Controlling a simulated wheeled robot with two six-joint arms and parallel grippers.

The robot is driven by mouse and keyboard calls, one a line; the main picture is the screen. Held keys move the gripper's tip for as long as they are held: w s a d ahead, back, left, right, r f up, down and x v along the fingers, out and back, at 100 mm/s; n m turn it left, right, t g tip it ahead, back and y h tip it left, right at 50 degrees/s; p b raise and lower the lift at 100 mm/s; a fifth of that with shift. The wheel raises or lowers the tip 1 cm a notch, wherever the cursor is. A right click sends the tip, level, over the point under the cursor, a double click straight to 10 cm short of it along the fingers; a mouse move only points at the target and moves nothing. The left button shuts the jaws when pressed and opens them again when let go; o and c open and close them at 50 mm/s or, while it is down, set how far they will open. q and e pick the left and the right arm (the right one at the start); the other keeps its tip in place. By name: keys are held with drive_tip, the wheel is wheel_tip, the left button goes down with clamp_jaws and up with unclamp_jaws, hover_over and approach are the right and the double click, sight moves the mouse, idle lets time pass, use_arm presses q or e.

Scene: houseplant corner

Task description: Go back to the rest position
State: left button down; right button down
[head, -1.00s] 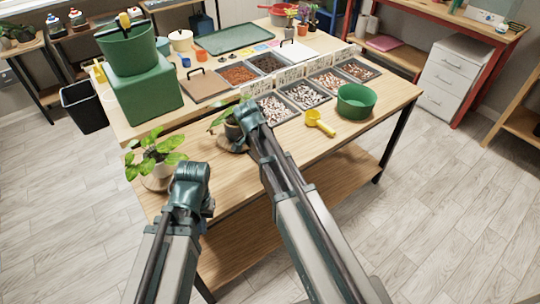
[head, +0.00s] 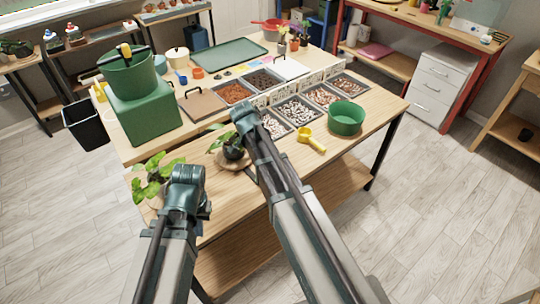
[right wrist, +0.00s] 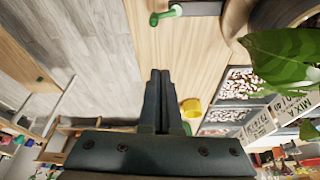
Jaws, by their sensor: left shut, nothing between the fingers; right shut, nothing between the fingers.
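My left gripper (head: 187,178) is in the lower left of the head view, in front of the table edge and close to a leafy potted plant (head: 155,176). It is shut and empty. My right gripper (head: 243,113) shows over the middle of the table, overlapping a second small plant (head: 232,150) in a dark pot. In the right wrist view, its two fingers (right wrist: 160,75) are together with nothing between them. A large green leaf (right wrist: 285,60) is to their right in that view.
The wooden table (head: 285,165) holds compartments of pebbles and soil, a green bowl (head: 345,118), a yellow scoop (head: 311,140) and a green box (head: 145,113). A black bin (head: 84,126) stands at left and white drawers (head: 444,82) at right. Floor is clear at right.

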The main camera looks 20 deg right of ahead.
drive_tip(key=shift+a+r, duration=0.1)
drive_tip(key=shift+a, duration=0.05)
idle(0.4)
drive_tip(key=s+a+n+y, duration=0.1)
drive_tip(key=s+a+n, duration=0.6)
drive_tip(key=s+n, duration=0.2)
drive_tip(key=s+a+f+n+g+y, duration=0.1)
drive_tip(key=s+a+n, duration=0.6)
drive_tip(key=s+n, duration=0.3)
drive_tip(key=shift+s+y, duration=0.3)
drive_tip(key=shift+s, duration=0.15)
